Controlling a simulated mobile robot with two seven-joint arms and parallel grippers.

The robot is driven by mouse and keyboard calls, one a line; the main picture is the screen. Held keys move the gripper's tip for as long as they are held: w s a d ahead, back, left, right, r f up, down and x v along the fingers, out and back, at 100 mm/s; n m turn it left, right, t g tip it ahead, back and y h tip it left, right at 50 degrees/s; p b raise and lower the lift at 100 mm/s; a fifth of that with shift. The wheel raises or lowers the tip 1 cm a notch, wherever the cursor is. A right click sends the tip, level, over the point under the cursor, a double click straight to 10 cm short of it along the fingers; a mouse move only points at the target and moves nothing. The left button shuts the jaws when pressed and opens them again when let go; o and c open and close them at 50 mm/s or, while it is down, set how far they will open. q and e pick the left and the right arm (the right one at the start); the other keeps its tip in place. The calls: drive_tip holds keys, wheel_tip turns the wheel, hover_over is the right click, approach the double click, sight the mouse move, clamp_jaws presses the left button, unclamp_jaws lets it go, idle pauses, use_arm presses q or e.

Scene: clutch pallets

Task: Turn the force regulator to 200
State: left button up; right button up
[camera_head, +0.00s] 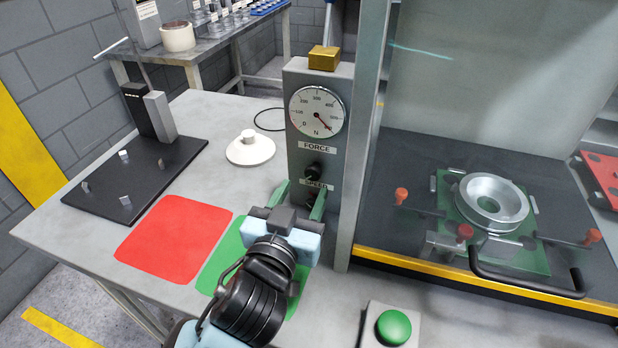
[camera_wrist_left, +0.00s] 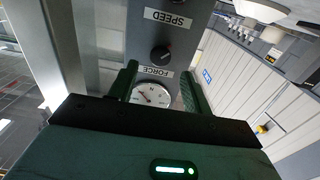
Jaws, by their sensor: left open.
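The force regulator knob (camera_head: 315,171) is a small black knob below the FORCE label on a grey column. It also shows in the left wrist view (camera_wrist_left: 160,53), between the FORCE and SPEED labels. The round white gauge (camera_head: 317,111) above it is marked N; its needle points to the lower right, near the high end of the scale. My left gripper (camera_head: 299,197) is open and empty in front of the column, lower than the force knob. In the left wrist view its fingers (camera_wrist_left: 159,86) stand apart, and the knob is beyond them. My right gripper is not in view.
A lower knob (camera_head: 325,200) beneath the SPEED label is partly hidden by a finger. A glazed press with a metal ring (camera_head: 493,199) stands right of the column. A green button (camera_head: 393,327) is at the front. Red (camera_head: 175,236) and green mats lie on the table left of the column.

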sight(312, 174)
use_arm(q)
drive_tip(key=shift+x, duration=2.15)
drive_tip(key=c, duration=0.9)
